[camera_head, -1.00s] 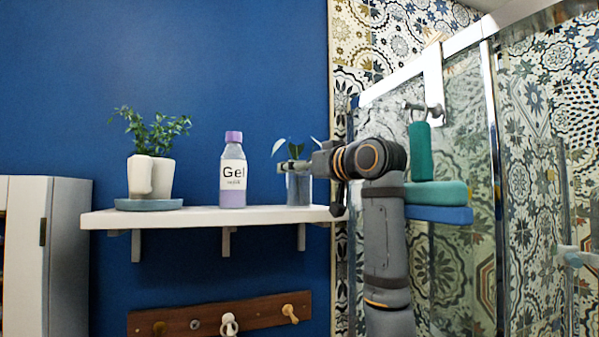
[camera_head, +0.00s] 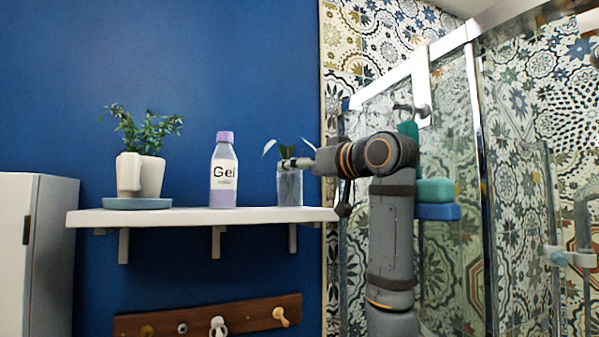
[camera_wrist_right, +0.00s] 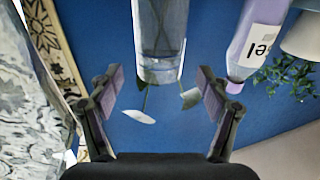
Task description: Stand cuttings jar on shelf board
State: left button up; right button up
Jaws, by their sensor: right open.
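The cuttings jar (camera_head: 289,188), a clear glass with leafy stems, stands upright at the right end of the white shelf board (camera_head: 190,216). In the right wrist view the jar (camera_wrist_right: 160,40) appears upside down, ahead of and between the spread fingers. My right gripper (camera_head: 300,163) is at the height of the jar's rim and overlaps it in the head view. The right gripper's fingers (camera_wrist_right: 160,84) are open with gaps on both sides of the jar. My left gripper is not in view.
A gel bottle (camera_head: 223,170) stands left of the jar, and a potted plant (camera_head: 150,172) on a blue saucer (camera_head: 140,204) is farther left. A wooden peg rail (camera_head: 207,318) is below. Shower glass and tiled wall are at right.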

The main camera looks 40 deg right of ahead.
jog(key=shift+s+b, duration=0.55)
jog(key=shift+s, duration=1.15)
notch_tip(320, 180, up, 10)
jog(key=shift+f, duration=0.1)
dwell(0.3)
